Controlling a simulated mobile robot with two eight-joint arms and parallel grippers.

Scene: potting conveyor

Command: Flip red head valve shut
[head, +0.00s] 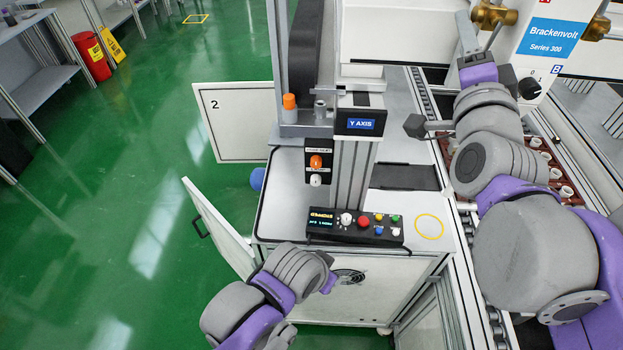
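Two brass valve bodies show at the top right, a left one (490,15) and a right one (597,27), on the white Brackenvolt head (538,12). No red handle shows on either; their tops are cut off by the picture's edge. My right gripper (481,30) points up just below the left brass body, its two fingers spread apart with nothing seen between them. I cannot tell whether a finger touches the brass. My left arm comes in at the bottom, in front of the white cabinet (385,285); its fingers are not clearly seen.
A black knob (529,88) sits on the head below the label. A button panel (354,227) and the Y AXIS column (358,122) stand on the bench. The conveyor (434,110) runs along the right. Cabinet doors (232,120) stand open at left.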

